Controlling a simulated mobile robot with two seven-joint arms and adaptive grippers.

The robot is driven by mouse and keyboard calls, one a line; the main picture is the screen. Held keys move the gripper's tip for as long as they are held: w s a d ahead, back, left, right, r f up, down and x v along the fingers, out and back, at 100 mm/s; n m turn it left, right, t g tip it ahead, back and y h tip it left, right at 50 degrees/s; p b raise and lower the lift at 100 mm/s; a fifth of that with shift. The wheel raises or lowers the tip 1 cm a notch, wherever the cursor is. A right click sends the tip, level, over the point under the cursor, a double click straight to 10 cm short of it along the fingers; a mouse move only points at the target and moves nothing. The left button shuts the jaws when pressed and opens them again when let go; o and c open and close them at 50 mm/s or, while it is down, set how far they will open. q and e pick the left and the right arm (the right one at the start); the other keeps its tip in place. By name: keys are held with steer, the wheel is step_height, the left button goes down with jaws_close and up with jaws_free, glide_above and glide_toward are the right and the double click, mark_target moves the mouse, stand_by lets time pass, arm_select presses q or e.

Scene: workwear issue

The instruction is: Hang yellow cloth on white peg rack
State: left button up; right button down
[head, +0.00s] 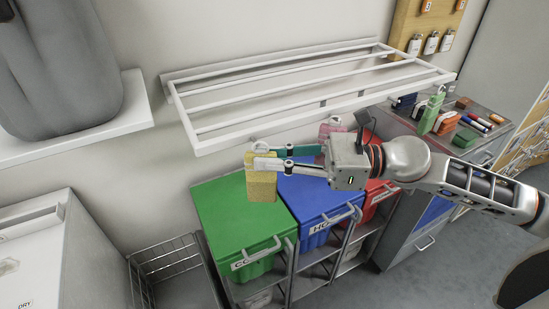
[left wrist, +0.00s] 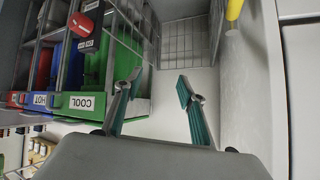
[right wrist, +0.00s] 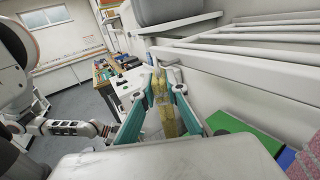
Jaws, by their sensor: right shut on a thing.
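The yellow cloth (head: 262,186) hangs down from my right gripper (head: 262,156), which is shut on its upper end. In the right wrist view the yellow cloth (right wrist: 165,110) shows between the two fingers (right wrist: 165,75). The white rack (head: 196,135) is on the wall, with long white rails. The cloth is below and in front of its front rail in the head view. My left gripper (left wrist: 158,84) is open and empty in the left wrist view, and is not seen in the head view.
A pink cloth (head: 329,130) hangs under the rack, partly behind my right gripper. Green (head: 232,212), blue (head: 315,213) and red (head: 380,196) bins stand below. A wire basket (head: 168,262) is at lower left. A cluttered counter (head: 480,146) is at right.

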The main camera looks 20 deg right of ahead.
steer(key=shift+w+a, duration=0.1)
steer(key=shift+w, duration=0.4)
steer(key=shift+w+a+f, duration=0.1)
steer(key=shift+w+f, duration=0.05)
steer(key=shift+w, duration=0.25)
steer(key=shift+w+f+b, duration=0.15)
steer(key=shift+w+b, duration=0.1)
steer(key=shift+b, duration=0.15)
steer(key=shift+w+f, duration=0.1)
steer(key=shift+w, duration=0.25)
steer(key=c, duration=1.9)
jaws_free()
steer(key=shift+s, duration=0.2)
steer(key=shift+s, duration=0.1)
steer(key=shift+v, duration=5.95)
